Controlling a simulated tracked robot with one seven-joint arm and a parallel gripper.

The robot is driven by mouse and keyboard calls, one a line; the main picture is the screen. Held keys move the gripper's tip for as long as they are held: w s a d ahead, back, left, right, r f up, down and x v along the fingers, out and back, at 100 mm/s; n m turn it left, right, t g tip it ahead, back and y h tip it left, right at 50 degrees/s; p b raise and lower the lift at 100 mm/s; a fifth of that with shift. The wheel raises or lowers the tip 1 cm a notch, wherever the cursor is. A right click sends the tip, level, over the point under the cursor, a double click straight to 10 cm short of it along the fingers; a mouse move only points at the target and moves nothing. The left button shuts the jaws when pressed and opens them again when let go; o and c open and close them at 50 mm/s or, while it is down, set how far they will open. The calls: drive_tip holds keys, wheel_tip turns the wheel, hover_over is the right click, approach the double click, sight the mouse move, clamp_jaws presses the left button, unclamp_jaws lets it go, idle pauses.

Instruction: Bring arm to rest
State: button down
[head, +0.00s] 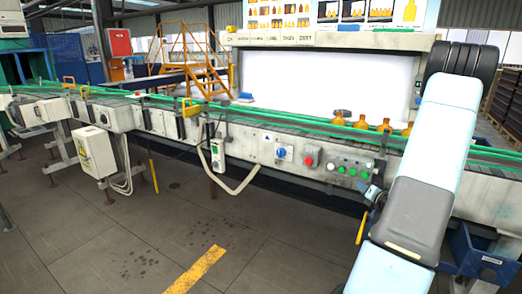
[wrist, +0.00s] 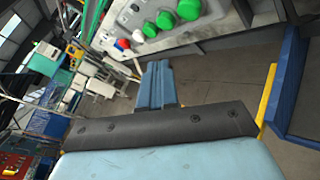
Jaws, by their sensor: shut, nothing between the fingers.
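My gripper (wrist: 157,68) shows in the wrist view as two blue fingers side by side, closed together with nothing between them. It points toward the front of the conveyor's control panel (wrist: 165,20), whose green buttons are close above it in the picture. In the head view my arm reaches down the right side and passes in front of the conveyor (head: 262,120). Several amber bottles (head: 387,126) stand on the conveyor to the left of my arm, partly behind the green rail.
A blue bin (head: 485,258) stands low at the right, close to my arm; a blue edge (wrist: 297,85) shows in the wrist view. A white lit panel (head: 320,78) stands behind the conveyor. The floor (head: 125,240) in front is clear, with a yellow stripe (head: 197,270).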

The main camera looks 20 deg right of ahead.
drive_tip(key=w+a+r+n+g+y, duration=0.1)
drive_tip(key=w+a+r+n+y, duration=0.1)
drive_tip(key=a+r+n+y, duration=0.5)
drive_tip(key=w+a+r+n+g+y, duration=0.15)
drive_tip(key=a+r+n, duration=0.3)
drive_tip(key=a, duration=0.65)
drive_tip(key=s+a+r+n+g+y, duration=0.1)
drive_tip(key=s+a+r+n+g, duration=0.2)
drive_tip(key=a+n, duration=0.35)
drive_tip(key=s+a+r+n+g+y, duration=0.1)
drive_tip(key=s+a+r+n+g, duration=0.2)
drive_tip(key=a, duration=0.6)
drive_tip(key=s+a+r+n+g+h, duration=0.3)
drive_tip(key=s+a+n+g, duration=0.2)
drive_tip(key=s+a+n, duration=0.5)
drive_tip(key=s+d+r+n+t+h, duration=0.1)
drive_tip(key=s+d+r+n+h, duration=0.1)
drive_tip(key=s+n, duration=0.3)
drive_tip(key=s+d+r+n+t+h, duration=0.1)
drive_tip(key=s+r+n+h, duration=0.2)
drive_tip(key=s+n, duration=0.3)
drive_tip(key=shift+d+r+n+t+h, duration=0.15)
drive_tip(key=shift+d+n+t+h, duration=0.2)
drive_tip(key=shift+n+h, duration=0.55)
